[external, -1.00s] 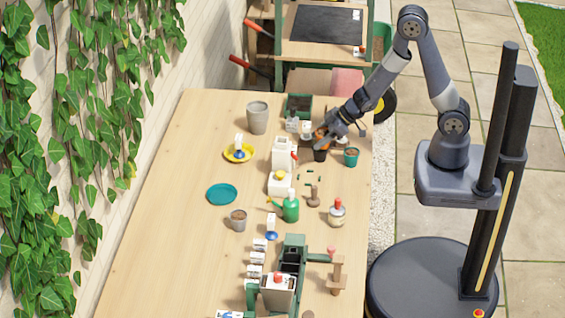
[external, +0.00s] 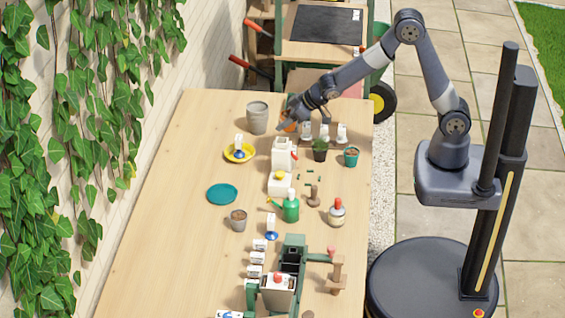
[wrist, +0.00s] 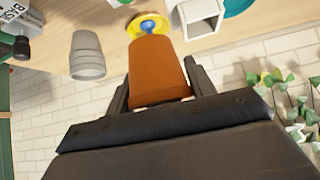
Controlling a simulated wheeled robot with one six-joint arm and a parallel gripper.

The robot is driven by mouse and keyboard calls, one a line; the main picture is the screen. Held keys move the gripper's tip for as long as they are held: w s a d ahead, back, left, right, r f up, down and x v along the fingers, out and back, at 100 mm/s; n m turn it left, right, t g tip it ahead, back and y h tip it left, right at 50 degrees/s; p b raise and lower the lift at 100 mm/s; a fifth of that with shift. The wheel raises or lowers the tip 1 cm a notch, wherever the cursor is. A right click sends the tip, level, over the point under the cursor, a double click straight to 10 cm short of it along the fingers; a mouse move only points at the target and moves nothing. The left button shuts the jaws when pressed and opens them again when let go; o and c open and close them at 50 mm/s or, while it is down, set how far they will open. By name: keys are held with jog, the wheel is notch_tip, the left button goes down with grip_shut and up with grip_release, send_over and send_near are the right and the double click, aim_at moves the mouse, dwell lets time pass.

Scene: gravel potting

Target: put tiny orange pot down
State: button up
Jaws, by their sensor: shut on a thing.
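The tiny orange pot (wrist: 158,72) fills the middle of the wrist view, between the two fingers of my gripper (wrist: 160,90). My gripper is shut on it. In the external view the pot (external: 290,127) is a small orange patch, mostly hidden by my gripper (external: 289,122), near the far end of the wooden table. The pot seems to be held above the table, but the gap beneath it cannot be seen clearly.
A grey pot (external: 257,117) stands just left of my gripper. A yellow saucer (external: 240,153), a white square container (external: 283,153), a dark pot with a plant (external: 320,150) and a teal pot (external: 351,157) stand nearer. The table's left side is mostly clear.

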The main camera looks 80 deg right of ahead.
jog(key=w+a+f+n+y+b, duration=0.1)
jog(key=w+a+b, duration=0.1)
jog(key=w+a, duration=0.4)
jog(key=w+a+f+n+b, duration=0.1)
jog(key=w+a, duration=0.2)
jog(key=a, duration=0.6)
jog(key=w+a+f+n+y+b, duration=0.1)
jog(key=w+a+b, duration=0.1)
jog(key=w+a, duration=0.4)
jog(key=s+a+f+n+y+b, duration=0.1)
jog(key=s+a+f+b, duration=0.1)
jog(key=a, duration=1)
jog(key=s+a+f+n+y+b, duration=0.1)
jog(key=a+b, duration=0.1)
jog(key=a, duration=0.9)
jog(key=shift+g, duration=0.3)
jog(key=f, duration=0.5)
jog(key=shift+s+a+f+p, duration=0.15)
jog(key=shift+s+a+p, duration=0.05)
jog(key=shift+a+p, duration=0.1)
jog(key=shift+f, duration=2.45)
jog(key=o, duration=1.1)
